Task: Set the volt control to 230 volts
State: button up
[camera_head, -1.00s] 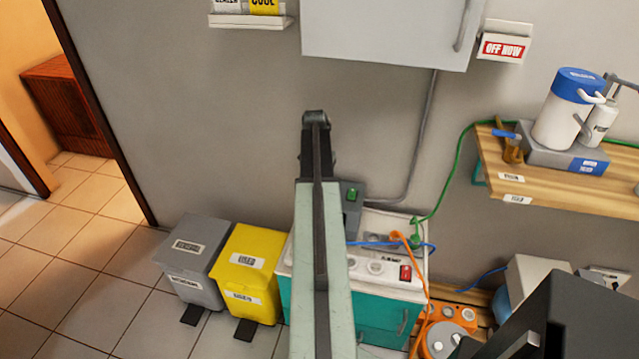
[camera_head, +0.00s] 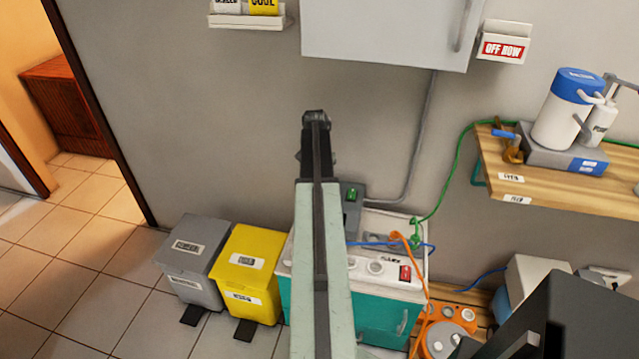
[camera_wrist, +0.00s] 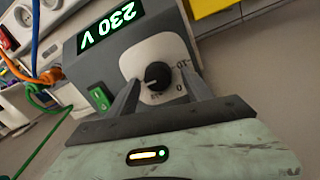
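The volt control is a grey box (camera_wrist: 125,60) with a lit display (camera_wrist: 110,28) that reads 230 V. Its black knob (camera_wrist: 158,76) sits on a pale round-cornered panel, with a 0 mark at its lower right. A green switch (camera_wrist: 101,98) is left of the knob. In the head view the grey box (camera_head: 353,200) is partly hidden behind my arm, and the knob is out of sight.
The box stands at a teal cabinet (camera_head: 375,318) with sockets, a red switch and orange, blue and green cables. Grey (camera_head: 190,255) and yellow (camera_head: 250,265) bins stand to the left. A wooden shelf (camera_head: 560,185) is at right, a wall cupboard (camera_head: 385,30) above.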

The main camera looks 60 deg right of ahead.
jog(key=shift+r, duration=0.1)
jog(key=r+p, duration=0.8)
jog(key=shift+w, duration=0.2)
jog(key=shift+f, duration=0.2)
jog(key=shift+w+a, duration=0.1)
